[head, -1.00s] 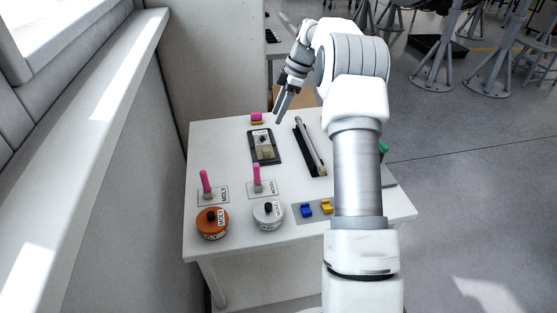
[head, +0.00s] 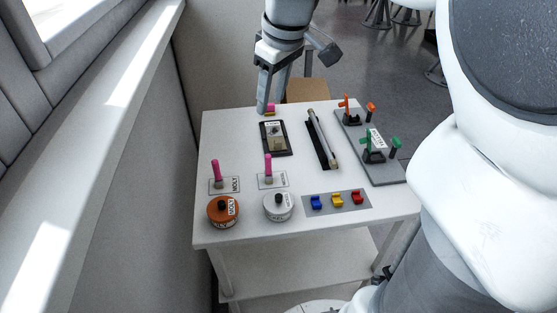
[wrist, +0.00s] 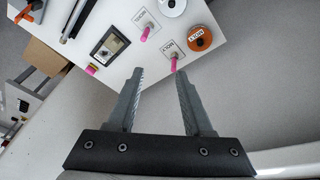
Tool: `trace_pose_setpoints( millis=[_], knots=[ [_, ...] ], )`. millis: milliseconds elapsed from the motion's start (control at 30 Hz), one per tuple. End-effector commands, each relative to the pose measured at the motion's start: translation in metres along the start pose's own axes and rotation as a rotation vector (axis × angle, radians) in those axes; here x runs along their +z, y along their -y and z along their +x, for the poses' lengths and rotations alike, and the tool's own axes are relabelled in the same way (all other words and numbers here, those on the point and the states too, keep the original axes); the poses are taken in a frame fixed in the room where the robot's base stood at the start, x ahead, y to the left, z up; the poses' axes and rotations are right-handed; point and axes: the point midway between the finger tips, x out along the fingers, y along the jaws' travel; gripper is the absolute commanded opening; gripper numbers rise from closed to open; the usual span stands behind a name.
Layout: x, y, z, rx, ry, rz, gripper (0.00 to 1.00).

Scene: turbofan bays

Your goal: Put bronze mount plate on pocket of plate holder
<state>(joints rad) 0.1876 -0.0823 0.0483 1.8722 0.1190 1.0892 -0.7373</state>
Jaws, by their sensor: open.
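A small block with a pink top and a yellow-bronze lower part (head: 270,109), apparently the bronze mount plate, sits at the table's far edge. It also shows in the wrist view (wrist: 91,70), left of the fingers. The dark plate holder (head: 287,150) lies nearer on the table, with a pale label and a tan area inside its frame; it also shows in the wrist view (wrist: 98,52). My gripper (head: 270,98) is open and empty, above the far left of the table. Its fingers (wrist: 160,72) point down and are apart from the block, which they partly overlap in the head view.
A long tool (head: 323,140) lies right of the holder. A grey board (head: 385,172) carries orange and green clamps. A wall rises left of the table (head: 220,140).

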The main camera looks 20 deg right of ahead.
Motion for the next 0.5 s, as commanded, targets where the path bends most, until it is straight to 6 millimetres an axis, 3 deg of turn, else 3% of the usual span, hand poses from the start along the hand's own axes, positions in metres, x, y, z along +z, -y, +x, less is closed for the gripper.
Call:
trace_pose_setpoints(
  millis=[200, 500],
  knots=[
    [0.037, 0.045, -0.018, 0.059, -0.043, 0.153, 0.51],
    [0.096, 0.094, -0.018, 0.112, -0.125, 0.373, 0.51]
  ],
)
